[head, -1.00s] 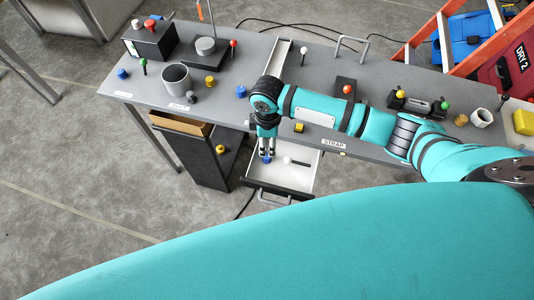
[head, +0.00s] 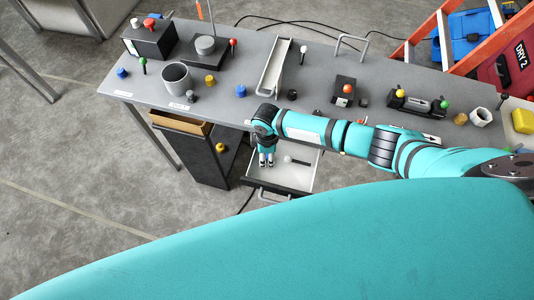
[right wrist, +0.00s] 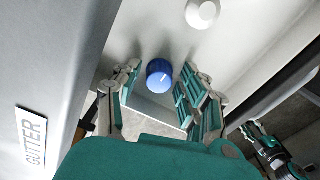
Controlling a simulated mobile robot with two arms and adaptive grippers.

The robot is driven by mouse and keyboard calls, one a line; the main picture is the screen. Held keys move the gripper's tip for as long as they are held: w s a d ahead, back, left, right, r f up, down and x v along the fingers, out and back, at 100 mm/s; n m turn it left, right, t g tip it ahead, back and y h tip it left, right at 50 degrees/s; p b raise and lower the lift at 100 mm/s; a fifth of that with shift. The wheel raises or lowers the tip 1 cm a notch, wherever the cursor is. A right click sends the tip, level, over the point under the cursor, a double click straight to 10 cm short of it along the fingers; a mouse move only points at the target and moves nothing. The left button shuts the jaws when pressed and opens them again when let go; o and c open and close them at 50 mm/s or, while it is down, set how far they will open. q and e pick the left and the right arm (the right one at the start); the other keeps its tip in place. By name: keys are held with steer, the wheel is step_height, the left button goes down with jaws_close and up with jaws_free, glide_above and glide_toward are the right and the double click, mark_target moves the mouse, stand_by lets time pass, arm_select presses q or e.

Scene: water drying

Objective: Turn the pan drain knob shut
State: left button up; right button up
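The pan (head: 309,178) is a white-floored tray below the table's front edge. In the right wrist view a blue knob (right wrist: 160,76) with a small light mark on top stands on the pale surface, between my right gripper's spread fingers. My right gripper (head: 266,161) hangs over the left part of the pan in the head view; the blue knob is mostly hidden there. The gripper also shows in the right wrist view (right wrist: 158,98), open, with a visible gap to the knob.
A round white knob (right wrist: 203,12) stands beyond the blue one. A table edge with a GUTTER label (right wrist: 32,138) lies close on the left in the wrist view. A dark cabinet (head: 205,160) stands left of the pan. The long gutter tray (head: 274,68) lies on the table.

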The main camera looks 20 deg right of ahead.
jaws_close()
arm_select(q)
steer(key=shift+w+r, duration=0.1)
steer(key=shift+w, duration=0.85)
steer(key=shift+s, duration=0.3)
arm_select(e)
steer(key=shift+n, duration=0.8)
steer(key=n, duration=0.3)
steer(key=shift+w+b, duration=0.1)
steer(key=shift+b, duration=0.2)
steer(key=n, duration=0.4)
steer(key=shift+b, duration=0.3)
steer(key=n+b, duration=0.1)
steer(key=n, duration=0.3)
steer(key=shift+n, duration=0.3)
arm_select(q)
step_height(320, 180, down, 4)
steer(key=shift+s+r+b, duration=0.1)
steer(key=shift+r+b, duration=0.15)
steer(key=shift+b, duration=0.35)
arm_select(e)
steer(key=n, duration=0.4)
steer(key=shift+n, duration=0.3)
